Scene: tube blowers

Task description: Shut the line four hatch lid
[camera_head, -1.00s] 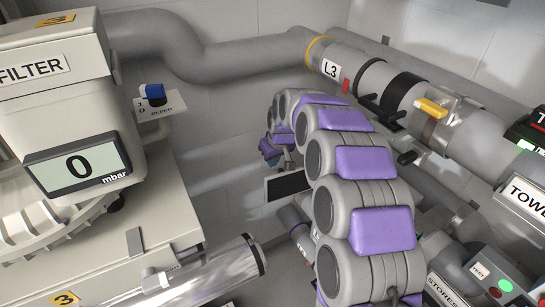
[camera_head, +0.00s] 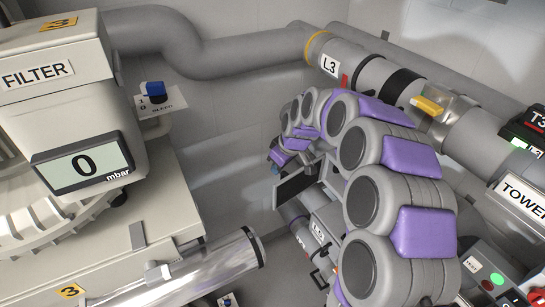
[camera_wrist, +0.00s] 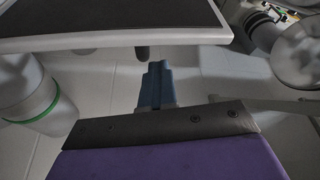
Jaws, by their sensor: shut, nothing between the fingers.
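A dark flat panel with a pale rim (camera_head: 294,188) stands raised and tilted beside my arm, above a pipe with a small label (camera_head: 318,232) that is hard to read. It looks like an open hatch lid, but I cannot confirm it is line four's. In the wrist view a dark panel with a pale rim (camera_wrist: 110,22) fills the upper left, probably the same one. My gripper (camera_wrist: 155,68) has blue fingers, shut and empty, just below and in front of the panel's rim. I cannot tell if they touch. My arm hides part of the area in the head view.
The L3 pipe (camera_head: 330,66) runs along the upper right with a yellow-handled fitting (camera_head: 428,105). The filter unit (camera_head: 60,110) reads 0 mbar at left, with a blue bleed knob (camera_head: 155,90). A shiny cylinder (camera_head: 200,272) lies in front. A test box (camera_head: 490,275) stands lower right.

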